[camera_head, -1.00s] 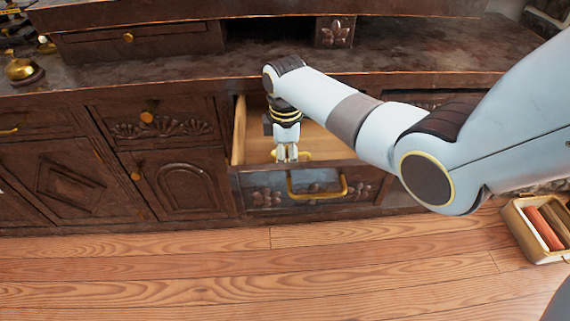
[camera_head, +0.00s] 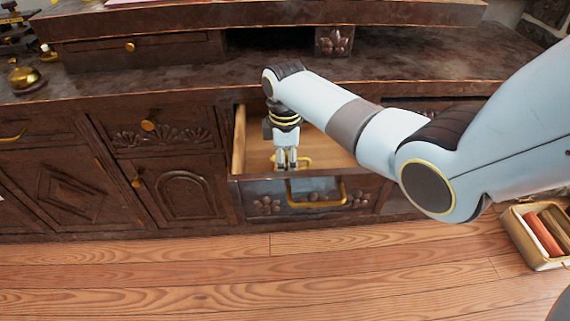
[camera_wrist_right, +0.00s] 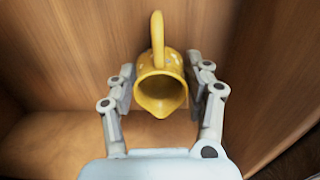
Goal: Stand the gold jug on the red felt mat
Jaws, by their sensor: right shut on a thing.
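The gold jug (camera_wrist_right: 163,88) is inside the pulled-out wooden drawer (camera_head: 237,143). In the right wrist view I look into its round mouth and spout, with its handle rising at the top of the picture. My right gripper (camera_wrist_right: 163,95) is shut on the jug, with one finger on each side of its body. In the head view my right gripper (camera_head: 287,163) points down into the drawer, and only small gold parts of the jug (camera_head: 306,162) show around the fingers. I cannot tell whether the jug touches the drawer floor. The red felt mat and my left gripper are not in view.
The drawer front has a gold handle (camera_head: 318,201). The dark counter (camera_head: 170,82) lies above, with a gold bell (camera_head: 24,76) at its left. A box (camera_head: 535,252) with red and brown rolls stands on the floor at right. The floor in front is clear.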

